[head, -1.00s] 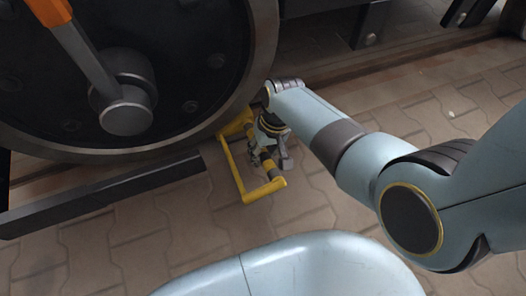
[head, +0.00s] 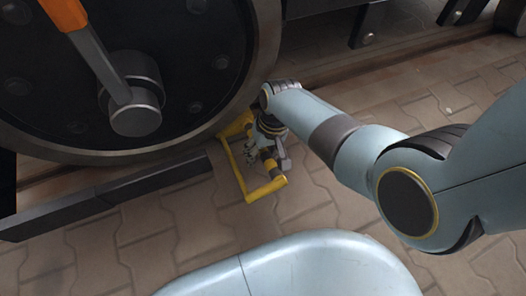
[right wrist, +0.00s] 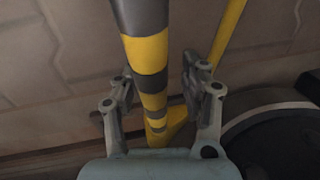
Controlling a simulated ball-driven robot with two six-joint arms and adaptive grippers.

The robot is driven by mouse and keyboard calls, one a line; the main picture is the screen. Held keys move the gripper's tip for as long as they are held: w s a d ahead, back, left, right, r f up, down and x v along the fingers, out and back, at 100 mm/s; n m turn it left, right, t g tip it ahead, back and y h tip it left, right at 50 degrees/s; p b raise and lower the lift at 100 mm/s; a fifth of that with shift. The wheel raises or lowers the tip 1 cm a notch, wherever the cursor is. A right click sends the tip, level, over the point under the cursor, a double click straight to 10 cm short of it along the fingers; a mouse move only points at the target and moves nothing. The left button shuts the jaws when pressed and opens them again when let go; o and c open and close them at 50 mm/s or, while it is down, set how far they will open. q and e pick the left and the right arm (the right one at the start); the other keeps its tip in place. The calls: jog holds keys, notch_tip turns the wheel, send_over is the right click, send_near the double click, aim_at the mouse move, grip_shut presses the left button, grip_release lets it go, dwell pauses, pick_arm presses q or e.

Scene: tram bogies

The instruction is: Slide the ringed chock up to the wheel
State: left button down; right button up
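The ringed chock (head: 240,176) is a yellow frame on the paving beside the wheel's lower right. Its bar, banded black and yellow, runs between my right gripper's fingers in the right wrist view (right wrist: 154,75). The wheel (head: 190,75) is large and dark with a pale rim. The chock's far end overlaps the rim in the head view; I cannot tell if they touch. My right gripper (head: 264,150) is low over the chock and hides part of it. Its fingers (right wrist: 157,80) are open, one each side of the bar, with gaps showing. My left gripper is out of view.
A long dark beam (head: 120,190) lies left of the chock, below the wheel. An orange-handled lever (head: 66,14) crosses the wheel near its hub (head: 135,118). Brown rail edging (head: 370,68) runs behind. Paving (head: 330,200) in front and right is clear.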

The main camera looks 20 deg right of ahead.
jog(key=shift+d+r, duration=0.1)
jog(key=shift+d, duration=0.05)
jog(key=shift+d+r, duration=0.1)
jog(key=shift+r, duration=0.15)
jog(key=r, duration=0.3)
jog(key=d+r, duration=0.1)
jog(key=r, duration=0.3)
jog(key=d+r, duration=0.1)
jog(key=r, duration=0.3)
